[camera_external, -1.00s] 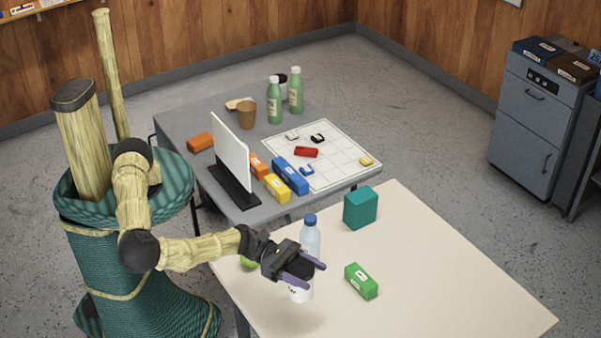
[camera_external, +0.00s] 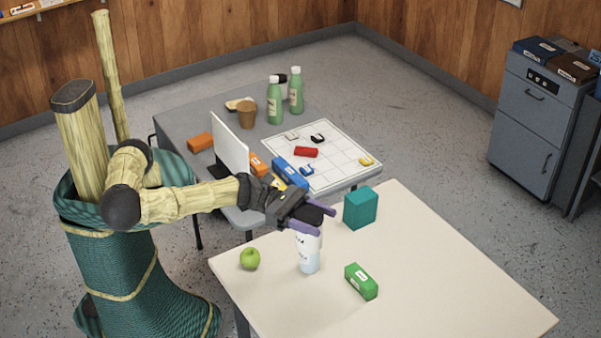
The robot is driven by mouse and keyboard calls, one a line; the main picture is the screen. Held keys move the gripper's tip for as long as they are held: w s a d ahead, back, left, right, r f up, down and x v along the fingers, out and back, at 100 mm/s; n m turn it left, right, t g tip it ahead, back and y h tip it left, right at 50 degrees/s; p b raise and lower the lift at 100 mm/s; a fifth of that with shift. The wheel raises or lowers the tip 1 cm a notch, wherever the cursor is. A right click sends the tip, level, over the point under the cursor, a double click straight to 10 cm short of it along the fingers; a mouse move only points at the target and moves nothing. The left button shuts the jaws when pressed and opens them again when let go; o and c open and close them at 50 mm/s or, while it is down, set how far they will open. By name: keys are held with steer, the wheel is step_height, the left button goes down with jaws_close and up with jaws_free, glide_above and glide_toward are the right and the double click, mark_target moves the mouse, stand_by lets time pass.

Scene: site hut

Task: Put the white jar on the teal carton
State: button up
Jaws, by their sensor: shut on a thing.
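The white jar (camera_external: 308,240) with a dark lid is held in my gripper (camera_external: 323,221), whose purple fingers are shut around its upper part. The jar is upright and raised above the cream table. The teal carton (camera_external: 360,209) stands upright on that table, to the right of the jar in the picture and apart from it. A clear bottle (camera_external: 309,264) stands on the table; the jar and gripper hide its upper part in this view.
A green box (camera_external: 361,281) lies on the cream table (camera_external: 440,270), in front of the carton. A green apple (camera_external: 250,259) is near the left edge. The table's right part is clear. A grey table (camera_external: 190,115) behind holds a screen, bottles and coloured boxes.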

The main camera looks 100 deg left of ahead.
steer(key=w+a+f+n+t+y+b, duration=0.1)
steer(key=w+a+n+y+b, duration=0.2)
steer(key=a, duration=0.6)
steer(key=w+a+n+y, duration=0.1)
steer(key=w+a+y, duration=0.35)
steer(key=a, duration=0.55)
steer(key=a+r+n+g+y+b, duration=0.15)
steer(key=a+n+y+b, duration=0.35)
steer(key=a, duration=1.6)
steer(key=shift+y, duration=0.55)
steer(key=f, duration=0.1)
steer(key=f+p, duration=0.1)
steer(key=f, duration=0.1)
steer(key=w+f, duration=0.1)
steer(key=f, duration=0.1)
steer(key=shift+a+f, duration=0.15)
steer(key=shift+f, duration=0.15)
step_height(320, 180, down, 6)
steer(key=shift+f, duration=0.1)
